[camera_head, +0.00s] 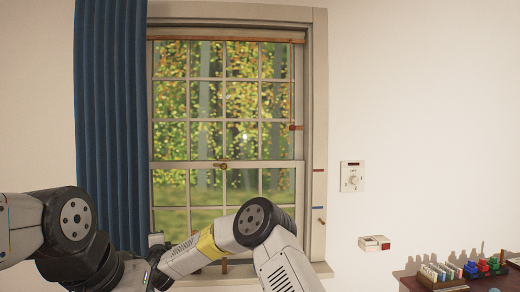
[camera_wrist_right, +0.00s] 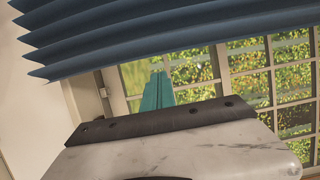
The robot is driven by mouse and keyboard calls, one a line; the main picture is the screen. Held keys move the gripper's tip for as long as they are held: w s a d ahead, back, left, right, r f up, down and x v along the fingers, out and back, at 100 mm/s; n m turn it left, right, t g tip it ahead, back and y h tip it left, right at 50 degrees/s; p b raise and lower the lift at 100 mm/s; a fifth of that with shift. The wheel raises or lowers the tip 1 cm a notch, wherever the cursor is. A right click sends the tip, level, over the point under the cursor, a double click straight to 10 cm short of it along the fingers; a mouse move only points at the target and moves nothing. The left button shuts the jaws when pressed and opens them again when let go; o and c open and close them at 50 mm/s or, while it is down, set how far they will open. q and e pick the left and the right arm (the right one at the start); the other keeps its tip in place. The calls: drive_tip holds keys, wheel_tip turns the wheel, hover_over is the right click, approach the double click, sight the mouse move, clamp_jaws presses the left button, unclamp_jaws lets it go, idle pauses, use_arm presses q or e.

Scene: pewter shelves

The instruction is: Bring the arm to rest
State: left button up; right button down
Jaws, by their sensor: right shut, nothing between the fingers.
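My right arm (camera_head: 262,222) comes in from the lower right of the head view, bends at a dark round joint and reaches left past a yellow band, low in front of the window. Its far end is crowded against my left arm (camera_head: 75,218), and the right fingers cannot be made out there. In the right wrist view, the right gripper (camera_wrist_right: 157,92) shows as teal fingers pressed together beyond the pale wrist housing, with nothing between them. My left arm bends at the lower left of the head view; its gripper is not visible.
A blue curtain (camera_head: 110,120) hangs left of the window (camera_head: 222,163), close to the arms. A wall dial (camera_head: 352,177) and a small red-and-white box (camera_head: 374,243) are on the right wall. A dark red surface (camera_head: 410,285) at lower right bears a rack (camera_head: 442,277) and coloured blocks (camera_head: 484,267).

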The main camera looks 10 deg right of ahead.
drive_tip(key=shift+s+d, duration=0.25)
drive_tip(key=shift+s, duration=0.3)
drive_tip(key=s+d+r+n+g+y, duration=0.25)
drive_tip(key=s+d+r+n, duration=0.2)
drive_tip(key=r+n, duration=0.35)
drive_tip(key=s+d+r+n+g+h, duration=0.1)
drive_tip(key=s+d+r+n+g, duration=0.4)
drive_tip(key=s+d, duration=0.6)
drive_tip(key=s+d+f+n+g+h, duration=0.1)
drive_tip(key=s+d+f+h, duration=0.1)
drive_tip(key=s+d, duration=1)
drive_tip(key=s+d+f+g+h, duration=0.2)
drive_tip(key=s+d, duration=1)
drive_tip(key=s, duration=0.6)
drive_tip(key=shift+s+d+f+n+h, duration=0.35)
drive_tip(key=shift+f+h, duration=0.2)
drive_tip(key=shift+f, duration=0.35)
